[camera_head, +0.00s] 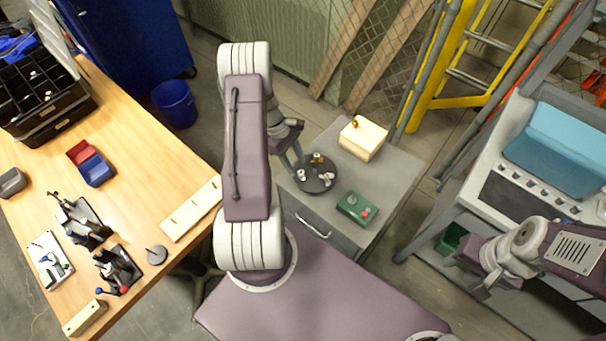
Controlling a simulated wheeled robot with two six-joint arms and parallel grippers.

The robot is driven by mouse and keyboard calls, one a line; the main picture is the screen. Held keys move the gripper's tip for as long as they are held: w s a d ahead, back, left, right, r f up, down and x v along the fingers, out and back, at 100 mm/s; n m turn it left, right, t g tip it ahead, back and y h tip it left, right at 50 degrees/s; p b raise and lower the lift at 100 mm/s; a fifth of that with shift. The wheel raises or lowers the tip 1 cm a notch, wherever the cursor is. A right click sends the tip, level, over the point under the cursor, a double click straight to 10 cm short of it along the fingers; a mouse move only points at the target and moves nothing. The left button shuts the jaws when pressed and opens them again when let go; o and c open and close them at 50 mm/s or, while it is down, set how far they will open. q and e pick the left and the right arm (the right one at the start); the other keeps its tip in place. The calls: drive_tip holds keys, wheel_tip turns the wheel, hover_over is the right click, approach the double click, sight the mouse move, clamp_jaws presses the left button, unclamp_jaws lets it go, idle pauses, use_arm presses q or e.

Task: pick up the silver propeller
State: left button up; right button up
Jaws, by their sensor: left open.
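A dark round plate (305,187) on the grey cabinet carries several small parts. A silver propeller (327,179) appears to lie on its right side, with a gold-coloured part (318,158) at its back and another small pale part (301,174) on its left. They are too small to make out fully. My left gripper (297,160) is open over the plate's back left edge, partly hidden by my own arm. I see nothing held in it. My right gripper (468,274) hangs at the far right, away from the plate; its jaws are unclear.
On the cabinet (395,190), a cream block (362,139) with a gold-coloured part stands behind the plate, and a green box (357,208) with a red button stands in front right. A wooden workbench (140,195) with tools is left; a grey bench with a blue tub (560,145) is right.

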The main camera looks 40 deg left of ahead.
sight(300, 171)
use_arm(q)
drive_tip(key=shift+d+f, duration=0.15)
drive_tip(key=x, duration=0.4)
drive_tip(key=shift+w+f+p, duration=0.15)
drive_tip(key=shift+f+p, duration=0.2)
drive_tip(key=shift+p, duration=0.05)
drive_tip(key=shift+w+f, duration=0.15)
drive_tip(key=shift+f, duration=0.15)
clamp_jaws()
